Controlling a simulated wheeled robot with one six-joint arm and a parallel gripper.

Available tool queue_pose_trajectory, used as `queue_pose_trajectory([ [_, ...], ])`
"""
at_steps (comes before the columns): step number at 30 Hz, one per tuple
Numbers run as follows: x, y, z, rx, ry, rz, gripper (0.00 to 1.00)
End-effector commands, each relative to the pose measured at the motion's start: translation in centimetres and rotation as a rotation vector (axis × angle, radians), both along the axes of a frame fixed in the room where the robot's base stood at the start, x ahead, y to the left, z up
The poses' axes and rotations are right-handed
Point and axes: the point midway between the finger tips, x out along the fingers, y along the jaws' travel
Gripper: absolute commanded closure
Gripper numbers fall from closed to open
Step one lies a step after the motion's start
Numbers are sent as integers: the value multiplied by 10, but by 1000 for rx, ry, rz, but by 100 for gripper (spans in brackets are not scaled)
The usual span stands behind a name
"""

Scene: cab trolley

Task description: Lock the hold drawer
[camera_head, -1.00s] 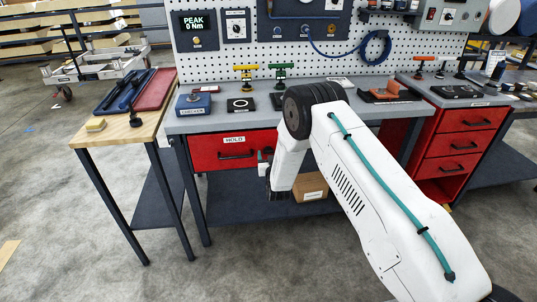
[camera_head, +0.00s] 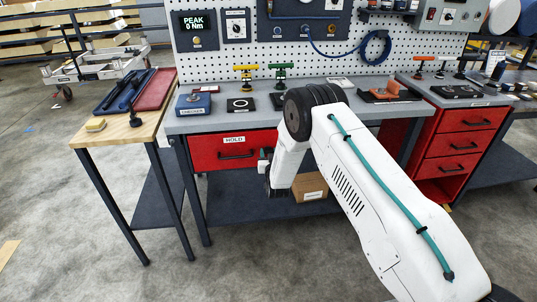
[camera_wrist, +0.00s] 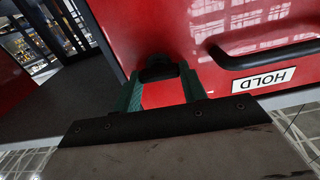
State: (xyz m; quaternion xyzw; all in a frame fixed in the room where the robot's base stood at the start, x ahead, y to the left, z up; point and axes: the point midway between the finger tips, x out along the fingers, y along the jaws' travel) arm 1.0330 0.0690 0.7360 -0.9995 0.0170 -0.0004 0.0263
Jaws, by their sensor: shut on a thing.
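The red hold drawer (camera_head: 212,153) is under the grey bench at its left part, labelled HOLD and with a black bar handle (camera_head: 236,155). Its front looks closed in the head view. In the wrist view the drawer front (camera_wrist: 215,90) is tilted, with its handle (camera_wrist: 265,55) and HOLD label (camera_wrist: 262,79) to the right of my gripper. My gripper (camera_wrist: 160,80) is at the drawer's right end, its green-padded fingers shut on a dark lock knob (camera_wrist: 158,66). A red surface shows between the fingers. The knob's exact turn is hard to tell.
A cardboard box (camera_head: 310,187) stands on the lower shelf (camera_head: 235,207) below and right of my gripper. A wooden side table (camera_head: 118,140) stands at left. A red drawer cabinet (camera_head: 455,150) stands at right. The floor in front is clear.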

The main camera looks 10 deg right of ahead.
Motion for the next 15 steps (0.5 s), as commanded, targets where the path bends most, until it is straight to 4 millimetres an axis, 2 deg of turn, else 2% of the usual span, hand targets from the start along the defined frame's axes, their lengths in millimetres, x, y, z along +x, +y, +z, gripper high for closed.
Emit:
queue_pose_trajectory([
  [8,0,-1,0,181,-6,0,81],
  [15,0,-2,0,407,-14,0,81],
])
